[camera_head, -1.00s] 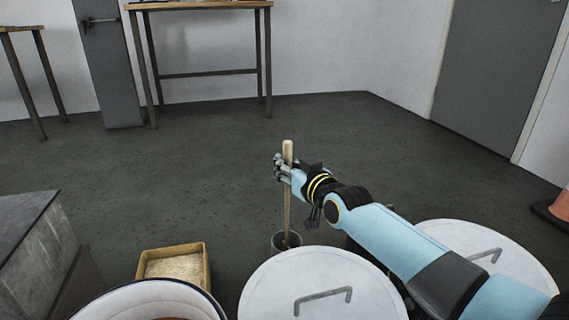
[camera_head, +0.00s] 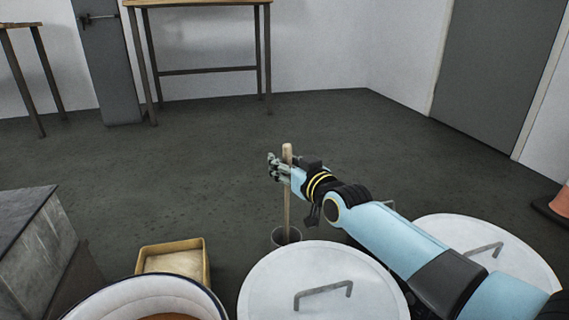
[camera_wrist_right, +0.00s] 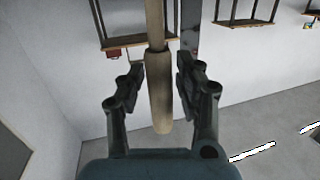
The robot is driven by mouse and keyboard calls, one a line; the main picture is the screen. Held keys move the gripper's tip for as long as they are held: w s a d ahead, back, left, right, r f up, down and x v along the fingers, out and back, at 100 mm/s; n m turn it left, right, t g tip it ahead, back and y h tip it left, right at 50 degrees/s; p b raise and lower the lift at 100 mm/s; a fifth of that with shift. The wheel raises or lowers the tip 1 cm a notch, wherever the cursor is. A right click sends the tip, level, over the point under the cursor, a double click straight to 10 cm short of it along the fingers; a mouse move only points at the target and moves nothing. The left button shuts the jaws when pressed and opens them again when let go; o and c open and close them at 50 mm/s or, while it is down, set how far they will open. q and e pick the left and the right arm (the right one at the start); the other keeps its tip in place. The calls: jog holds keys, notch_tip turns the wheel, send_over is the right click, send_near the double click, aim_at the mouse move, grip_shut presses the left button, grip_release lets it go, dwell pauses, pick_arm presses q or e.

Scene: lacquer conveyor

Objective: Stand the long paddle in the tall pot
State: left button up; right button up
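The long paddle (camera_head: 287,205), a pale wooden shaft with a thicker handle end at the top, stands almost upright. Its lower end goes down inside the rim of the tall grey pot (camera_head: 275,240), and its foot is hidden there. My right gripper (camera_head: 281,168) is around the upper part of the paddle. In the right wrist view the paddle's handle (camera_wrist_right: 159,95) lies between my right gripper's fingers (camera_wrist_right: 160,88), with gaps showing on both sides, so the fingers are open. My left gripper is not in view.
White lidded drums (camera_head: 265,285) stand to the right of and in front of the pot. A yellow box (camera_head: 206,262) and a round padded rim (camera_head: 95,303) are at the lower left. A grey block (camera_head: 40,240) stands further left. The floor (camera_head: 200,180) behind is clear.

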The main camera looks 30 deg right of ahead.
jog(key=shift+s, duration=0.1)
jog(key=s, duration=0.7)
jog(key=shift+r, duration=0.35)
jog(key=shift+s, duration=0.1)
dwell(0.7)
